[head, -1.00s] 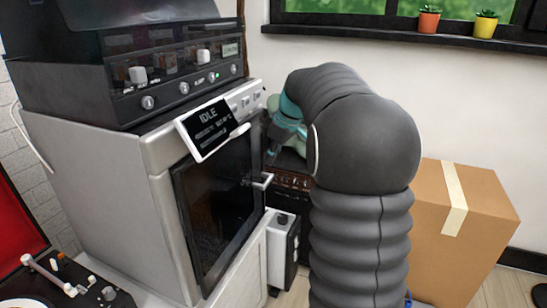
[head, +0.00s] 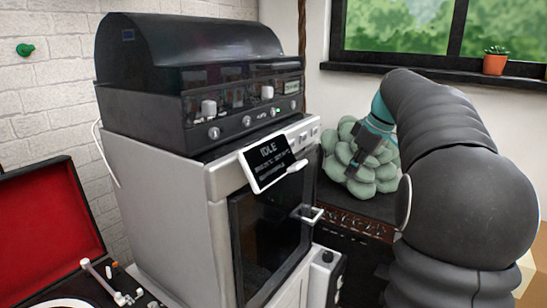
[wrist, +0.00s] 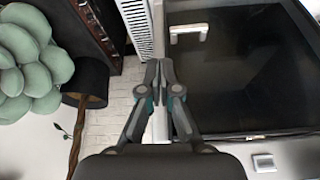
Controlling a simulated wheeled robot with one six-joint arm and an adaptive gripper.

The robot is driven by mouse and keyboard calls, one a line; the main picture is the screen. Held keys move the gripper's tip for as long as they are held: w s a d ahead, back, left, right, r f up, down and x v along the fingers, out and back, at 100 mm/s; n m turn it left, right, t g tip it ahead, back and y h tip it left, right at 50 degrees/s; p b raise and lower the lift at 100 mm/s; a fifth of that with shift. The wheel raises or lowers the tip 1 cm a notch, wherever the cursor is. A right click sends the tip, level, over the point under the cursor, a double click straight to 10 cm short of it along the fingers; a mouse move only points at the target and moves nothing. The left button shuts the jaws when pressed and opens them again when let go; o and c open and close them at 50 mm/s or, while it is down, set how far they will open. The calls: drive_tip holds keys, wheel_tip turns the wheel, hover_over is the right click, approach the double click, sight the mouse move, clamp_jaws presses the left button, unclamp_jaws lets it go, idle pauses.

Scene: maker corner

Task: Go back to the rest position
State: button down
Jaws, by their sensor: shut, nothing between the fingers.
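My gripper (wrist: 159,68) is shut and empty in the wrist view, its two fingertips together. In the head view my gripper (head: 366,145) shows at the end of my bent dark arm, right of the white machine (head: 160,200) and in front of a pale green succulent (head: 349,178). The machine's screen (head: 268,161) reads IDLE, and its dark glass door (head: 268,235) looks shut. The door also shows in the wrist view (wrist: 250,80), with its handle (wrist: 188,32) near the top.
A black-hooded unit (head: 195,95) stands on the machine. An open red-lined case (head: 50,220) with a turntable is at the left. A dark cabinet (head: 358,222) stands to the right of the machine. A small pot (head: 495,62) sits on the windowsill.

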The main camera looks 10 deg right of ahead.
drive_tip(key=s+a+f+m+h, duration=0.2)
drive_tip(key=s+a+f+m, duration=0.1)
drive_tip(key=s+f+m, duration=0.5)
drive_tip(key=s+a+f+t, duration=0.1)
drive_tip(key=s+a+f, duration=0.1)
drive_tip(key=s+a, duration=0.6)
drive_tip(key=s+a+f+t, duration=0.1)
drive_tip(key=s+a+f, duration=0.2)
drive_tip(key=s+a, duration=0.6)
drive_tip(key=shift+s+n, duration=0.4)
drive_tip(key=shift+s, duration=0.5)
